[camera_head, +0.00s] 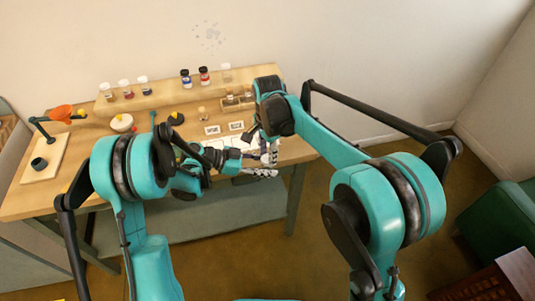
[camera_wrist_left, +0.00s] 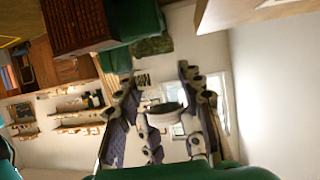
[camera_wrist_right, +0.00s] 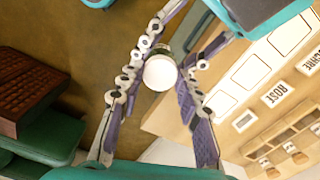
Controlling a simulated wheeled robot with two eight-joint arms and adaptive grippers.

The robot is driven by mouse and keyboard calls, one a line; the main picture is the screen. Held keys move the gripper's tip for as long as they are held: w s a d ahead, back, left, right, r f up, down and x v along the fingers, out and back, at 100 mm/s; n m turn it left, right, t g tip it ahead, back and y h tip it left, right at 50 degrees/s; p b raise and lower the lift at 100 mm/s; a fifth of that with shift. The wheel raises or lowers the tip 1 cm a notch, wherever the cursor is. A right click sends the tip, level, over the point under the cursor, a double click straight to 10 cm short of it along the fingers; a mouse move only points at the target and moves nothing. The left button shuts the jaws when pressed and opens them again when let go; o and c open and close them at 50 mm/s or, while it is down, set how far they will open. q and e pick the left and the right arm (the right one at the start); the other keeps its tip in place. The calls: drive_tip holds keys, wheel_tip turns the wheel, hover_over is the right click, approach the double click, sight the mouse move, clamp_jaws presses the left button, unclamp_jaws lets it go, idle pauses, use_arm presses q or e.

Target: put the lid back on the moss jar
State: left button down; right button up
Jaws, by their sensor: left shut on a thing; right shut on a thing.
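My left gripper (camera_head: 262,173) reaches right, low at the table's front edge. In the left wrist view its fingers close on a pale short cylinder (camera_wrist_left: 165,116). My right gripper (camera_head: 268,156) hangs close by it. In the right wrist view it is shut on a pale round-faced thing (camera_wrist_right: 160,74), with a darker, greenish part just behind the face. I cannot tell for sure which of the two held things is the moss jar and which is the lid. In the head view both are too small and too covered by the fingers to make out.
The wooden table (camera_head: 65,193) carries a raised shelf (camera_head: 150,98) with several small jars at the back. An orange funnel on a stand (camera_head: 60,113), a white bowl (camera_head: 122,123) and labelled cards (camera_head: 212,130) are on it. A green armchair (camera_head: 505,215) stands at the right.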

drive_tip(key=m, duration=0.9)
drive_tip(key=shift+m, duration=0.3)
drive_tip(key=m, duration=0.7)
drive_tip(key=o, duration=0.7)
drive_tip(key=shift+r, duration=2.25)
